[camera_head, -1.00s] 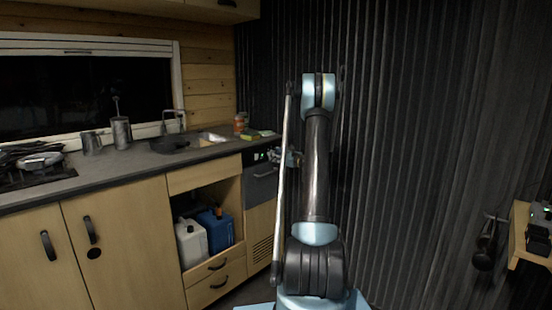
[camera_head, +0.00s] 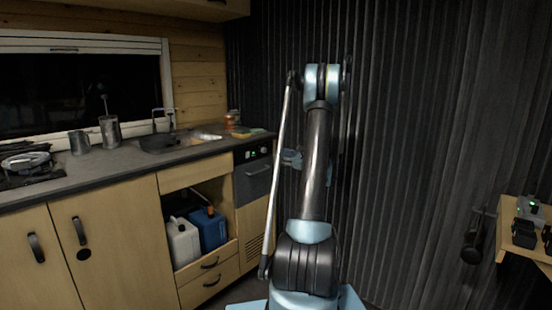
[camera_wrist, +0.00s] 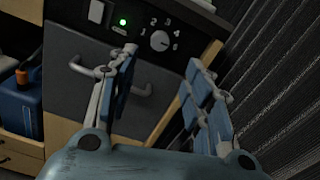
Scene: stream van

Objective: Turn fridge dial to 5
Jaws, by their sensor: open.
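The fridge (camera_head: 252,182) stands at the right end of the kitchen counter, with a dark control panel along its top. In the wrist view the round dial (camera_wrist: 160,41) sits on that panel, with the numbers 1 to 5 printed around it. Its pointer setting is too small to read surely. My gripper (camera_wrist: 162,57) is open and empty, its two blue-padded fingers spread in front of the panel. The dial shows in the gap between the fingertips, apparently untouched. In the head view the gripper (camera_head: 292,158) is partly hidden behind my arm.
A green light (camera_wrist: 123,22) and a pale switch (camera_wrist: 96,12) are left of the dial. The fridge door handle (camera_wrist: 140,88) lies below, partly behind the left finger. The counter edge is above the panel. A ribbed dark curtain (camera_head: 400,150) hangs close on the right.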

